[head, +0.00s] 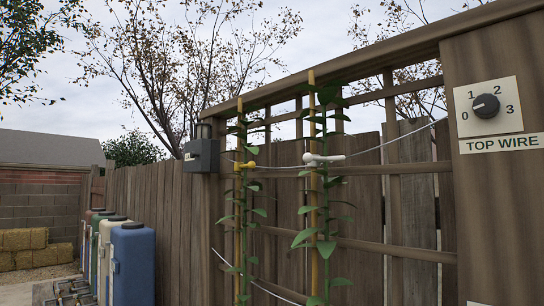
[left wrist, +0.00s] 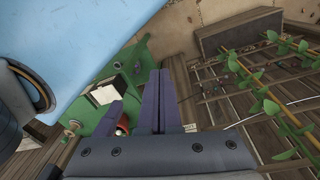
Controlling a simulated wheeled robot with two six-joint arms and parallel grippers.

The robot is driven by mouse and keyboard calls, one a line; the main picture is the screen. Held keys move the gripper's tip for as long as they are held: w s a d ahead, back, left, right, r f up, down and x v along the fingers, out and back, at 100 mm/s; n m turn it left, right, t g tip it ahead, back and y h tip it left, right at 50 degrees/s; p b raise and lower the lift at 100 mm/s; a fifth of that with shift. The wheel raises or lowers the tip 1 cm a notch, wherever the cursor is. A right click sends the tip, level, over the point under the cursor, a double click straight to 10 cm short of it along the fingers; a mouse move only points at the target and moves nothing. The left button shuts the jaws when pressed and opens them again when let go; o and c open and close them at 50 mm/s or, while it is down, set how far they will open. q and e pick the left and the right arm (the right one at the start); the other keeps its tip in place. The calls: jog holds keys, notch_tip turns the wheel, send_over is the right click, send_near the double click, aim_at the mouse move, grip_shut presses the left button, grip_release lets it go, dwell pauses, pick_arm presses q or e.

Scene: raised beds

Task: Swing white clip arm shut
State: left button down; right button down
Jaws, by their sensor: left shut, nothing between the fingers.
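The white clip (head: 318,158) sits at a bamboo stake and leafy plant on the trellis, in the middle of the head view. Its arm sticks out to the right of the stake. A yellow clip (head: 244,165) sits on the stake to its left. My left gripper (left wrist: 160,72) shows only in the left wrist view, with its two dark fingers together and nothing between them. I cannot make out the white clip in that view. My right gripper is in neither view.
A wooden trellis and fence (head: 400,250) carry thin wires. A grey box (head: 202,156) is on the left post.

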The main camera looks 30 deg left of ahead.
pick_arm(q)
jog(key=shift+a, duration=0.25)
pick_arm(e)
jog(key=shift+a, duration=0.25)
pick_arm(q)
jog(key=w+a+r+n+t+h, duration=0.3)
jog(key=w+r+n+t+h, duration=0.3)
jog(key=w+r+n, duration=1.15)
jog(key=w+a+r+t, duration=0.1)
jog(key=w+a+r, duration=0.25)
jog(key=r, duration=0.25)
jog(key=w+a+r+m+t, duration=0.1)
jog(key=w+a+r+t, duration=0.2)
jog(key=r, duration=0.4)
jog(key=w+a+r, duration=0.4)
jog(key=w+r, duration=0.1)
jog(key=r, duration=0.1)
jog(key=s+a+r+n+t, duration=0.1)
jog(key=s+a+r+t, duration=0.1)
jog(key=a+r, duration=0.4)
jog(key=s+a+r+n+t, duration=0.1)
jog(key=a+r+t, duration=0.3)
jog(key=r, duration=0.9)
jog(key=s+a, duration=0.1)
jog(key=a, duration=0.2)
jog(key=shift+s+r+p, duration=0.2)
jog(key=shift+r+p, duration=0.05)
jog(key=shift+p, duration=0.15)
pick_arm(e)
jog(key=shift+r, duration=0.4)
